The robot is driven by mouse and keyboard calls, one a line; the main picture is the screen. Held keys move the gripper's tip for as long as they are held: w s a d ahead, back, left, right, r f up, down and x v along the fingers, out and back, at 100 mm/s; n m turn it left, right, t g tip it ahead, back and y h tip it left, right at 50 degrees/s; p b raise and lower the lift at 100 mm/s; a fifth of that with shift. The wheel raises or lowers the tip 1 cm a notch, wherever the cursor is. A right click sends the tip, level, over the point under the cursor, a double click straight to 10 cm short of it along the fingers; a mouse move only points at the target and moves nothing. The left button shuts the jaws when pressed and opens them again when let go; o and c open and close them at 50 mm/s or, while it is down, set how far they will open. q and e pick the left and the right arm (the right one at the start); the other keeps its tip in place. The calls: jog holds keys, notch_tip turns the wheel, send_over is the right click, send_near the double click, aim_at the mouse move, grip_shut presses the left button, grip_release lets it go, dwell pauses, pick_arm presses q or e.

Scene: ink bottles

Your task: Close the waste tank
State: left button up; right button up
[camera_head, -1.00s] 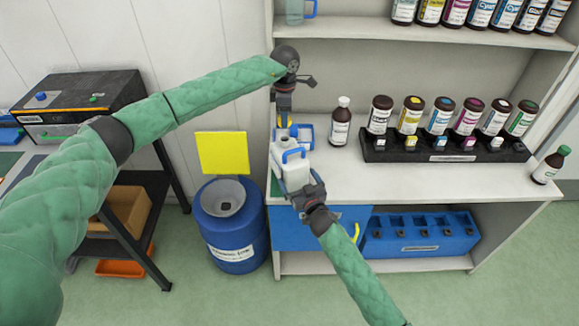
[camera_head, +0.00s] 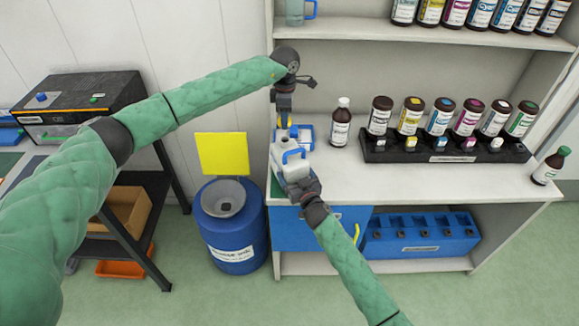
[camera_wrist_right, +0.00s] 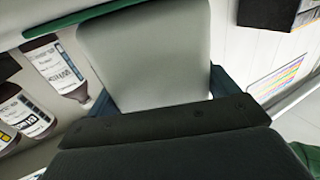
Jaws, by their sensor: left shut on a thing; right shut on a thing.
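A blue drum (camera_head: 233,240) stands on the floor left of the bench. A grey funnel-like opening (camera_head: 223,197) shows in its top, and a yellow panel (camera_head: 221,153) stands raised behind it. A white jug with a blue handle (camera_head: 293,157) is at the bench's left end. My right gripper (camera_head: 296,178) is shut on it; its pale body (camera_wrist_right: 145,60) fills the right wrist view between the dark fingers. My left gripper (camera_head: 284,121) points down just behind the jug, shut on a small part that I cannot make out. A blue-and-white piece (camera_head: 303,133) lies beside its fingertips.
A white-capped brown bottle (camera_head: 341,123) stands right of the jug. A black rack (camera_head: 440,150) holds several ink bottles. A black cart (camera_head: 110,180) is left of the drum.

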aim_at(286, 139)
pick_arm(q)
jog(key=shift+f, duration=2.45)
jog(key=shift+f, duration=0.85)
jog(key=shift+f, duration=0.55)
